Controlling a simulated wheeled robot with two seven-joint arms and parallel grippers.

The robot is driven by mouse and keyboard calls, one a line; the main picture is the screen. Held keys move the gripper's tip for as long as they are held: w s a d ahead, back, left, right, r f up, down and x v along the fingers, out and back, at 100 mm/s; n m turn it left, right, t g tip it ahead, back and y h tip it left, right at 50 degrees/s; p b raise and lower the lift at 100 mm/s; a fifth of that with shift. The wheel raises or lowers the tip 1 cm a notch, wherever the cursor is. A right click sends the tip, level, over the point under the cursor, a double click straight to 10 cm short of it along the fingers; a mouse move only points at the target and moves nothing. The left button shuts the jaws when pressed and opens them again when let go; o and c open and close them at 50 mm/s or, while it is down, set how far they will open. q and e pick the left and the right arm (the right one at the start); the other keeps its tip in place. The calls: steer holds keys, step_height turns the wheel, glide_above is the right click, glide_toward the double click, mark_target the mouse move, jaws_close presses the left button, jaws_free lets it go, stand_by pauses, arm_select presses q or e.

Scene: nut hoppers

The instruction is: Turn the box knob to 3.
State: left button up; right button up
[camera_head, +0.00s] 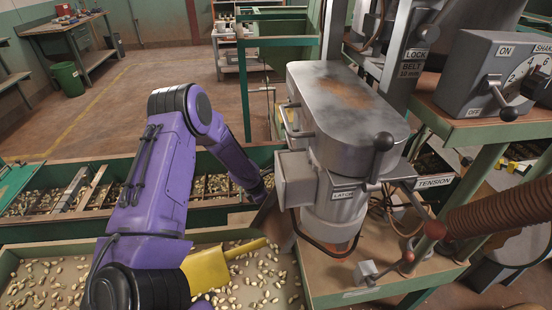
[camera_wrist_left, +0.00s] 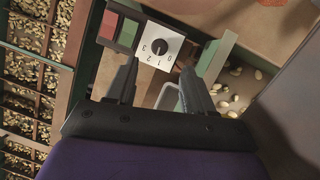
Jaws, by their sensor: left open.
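A white square dial plate (camera_wrist_left: 167,39) with a small black round knob (camera_wrist_left: 157,46) shows in the left wrist view. Figures 0, 1, 2 and 3 run along its side nearest my gripper. I cannot tell which figure the knob points to. My left gripper (camera_wrist_left: 159,63) is open and empty, its two dark fingertips apart on either side of the dial's near edge. I cannot tell whether the fingers touch the plate. In the head view my purple left arm reaches down beside the bins, and its gripper and this dial are hidden. My right gripper is not in view.
Red (camera_wrist_left: 108,25) and green (camera_wrist_left: 127,33) patches sit beside the dial. In the head view, a grey machine (camera_head: 345,105) stands right of my arm, and a yellow scoop (camera_head: 208,270) lies among nuts. Another dial box (camera_head: 482,75), marked ON and OFF, is at upper right.

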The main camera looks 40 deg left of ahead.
arm_select(q)
steer(key=x, duration=0.6)
steer(key=shift+a, duration=0.1)
steer(key=shift+w+f+b, duration=0.2)
steer(key=shift+f+b, duration=0.1)
steer(key=shift+f, duration=0.05)
jaws_close()
